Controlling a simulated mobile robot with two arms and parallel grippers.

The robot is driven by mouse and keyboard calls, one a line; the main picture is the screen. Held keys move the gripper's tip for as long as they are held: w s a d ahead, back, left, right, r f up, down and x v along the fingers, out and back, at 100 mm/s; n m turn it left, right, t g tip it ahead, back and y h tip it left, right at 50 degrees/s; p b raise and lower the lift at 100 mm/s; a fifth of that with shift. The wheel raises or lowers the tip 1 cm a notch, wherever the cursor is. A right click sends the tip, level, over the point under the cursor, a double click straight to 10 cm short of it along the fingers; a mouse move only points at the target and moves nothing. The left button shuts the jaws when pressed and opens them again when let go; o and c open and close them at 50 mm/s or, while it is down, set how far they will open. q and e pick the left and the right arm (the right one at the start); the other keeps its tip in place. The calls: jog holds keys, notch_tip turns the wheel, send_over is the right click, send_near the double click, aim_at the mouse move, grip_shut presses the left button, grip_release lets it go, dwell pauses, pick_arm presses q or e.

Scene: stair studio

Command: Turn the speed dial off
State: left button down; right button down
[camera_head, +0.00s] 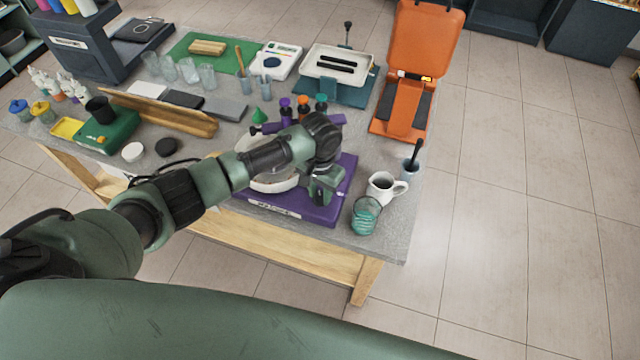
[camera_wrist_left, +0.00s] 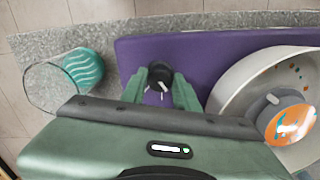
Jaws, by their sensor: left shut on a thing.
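The purple machine (camera_head: 348,170) with a white round bowl stands near the table's front right corner; its purple top also shows in the wrist view (camera_wrist_left: 215,58). The speed dial, a black knob (camera_wrist_left: 159,72) with a white pointer line, sits on the purple top beside the bowl (camera_wrist_left: 232,82). My left gripper (camera_head: 320,198) is over the machine's right part and hides the dial in the head view. In the wrist view the fingers (camera_wrist_left: 160,88) are on both sides of the knob, shut on it. My right gripper is not in view.
A white mug (camera_head: 382,188) and a teal striped cup (camera_head: 366,215) stand just right of the machine. An orange press (camera_head: 405,100) stands behind them. Glasses, boards and a green box (camera_head: 112,130) fill the table's left.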

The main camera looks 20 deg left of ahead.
aim_at(320, 195)
pick_arm(q)
jog(key=shift+r+n+p, duration=0.1)
jog(key=shift+n+p, duration=1)
jog(key=shift+n, duration=0.3)
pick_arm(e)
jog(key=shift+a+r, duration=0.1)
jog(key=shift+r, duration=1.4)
pick_arm(q)
jog(key=shift+w, duration=0.1)
jog(key=c, duration=1.1)
grip_release()
jog(key=shift+o, duration=0.2)
notch_tip(320, 195, up, 6)
jog(key=shift+r+b, duration=0.25)
jog(key=shift+b, duration=0.5)
jog(key=shift+r, duration=0.6)
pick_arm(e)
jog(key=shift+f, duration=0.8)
